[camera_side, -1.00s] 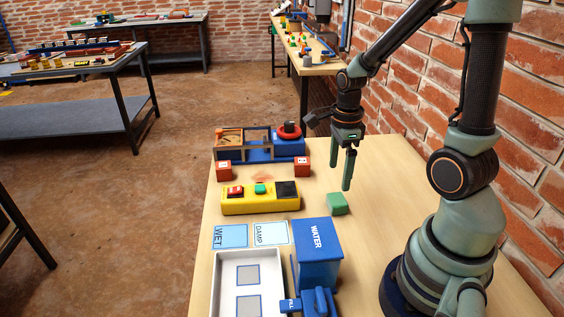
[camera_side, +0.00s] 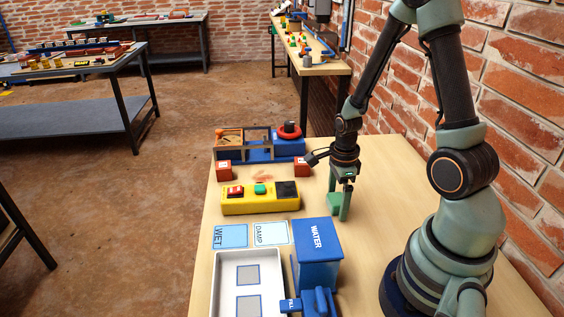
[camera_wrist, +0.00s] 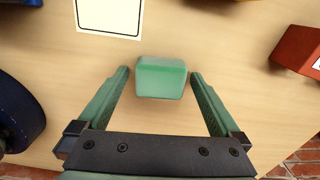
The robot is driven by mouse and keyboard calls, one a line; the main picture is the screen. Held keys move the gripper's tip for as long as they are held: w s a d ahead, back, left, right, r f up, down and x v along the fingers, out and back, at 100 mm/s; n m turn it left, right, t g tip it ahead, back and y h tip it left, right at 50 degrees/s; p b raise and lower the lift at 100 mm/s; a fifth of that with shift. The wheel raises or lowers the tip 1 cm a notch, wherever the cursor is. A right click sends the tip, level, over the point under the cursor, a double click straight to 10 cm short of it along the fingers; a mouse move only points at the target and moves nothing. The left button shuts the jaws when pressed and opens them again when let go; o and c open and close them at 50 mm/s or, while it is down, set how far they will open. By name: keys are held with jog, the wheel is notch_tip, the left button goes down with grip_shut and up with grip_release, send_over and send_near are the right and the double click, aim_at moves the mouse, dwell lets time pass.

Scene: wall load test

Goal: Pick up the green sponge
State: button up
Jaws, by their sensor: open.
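The green sponge (camera_wrist: 161,77) is a small light-green block on the wooden table. In the wrist view it lies between the tips of my open gripper (camera_wrist: 160,75), with a gap on each side. In the side view my gripper (camera_side: 338,212) points down, with its fingers low around the sponge (camera_side: 333,203), which the fingers partly hide. Whether the fingertips touch the table cannot be told.
A blue WATER box (camera_side: 318,243) and a white tray (camera_side: 222,285) stand near the front. Blue WET (camera_side: 231,236) and pale DAMP (camera_side: 271,233) cards lie beside a yellow button box (camera_side: 240,204). Red blocks (camera_side: 302,167) stand behind.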

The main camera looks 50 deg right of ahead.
aim_at(338, 199)
jog(key=shift+c, duration=0.3)
jog(key=c, duration=1.2)
jog(key=shift+c, duration=0.3)
jog(key=shift+r, duration=0.1)
notch_tip(338, 199, up, 20)
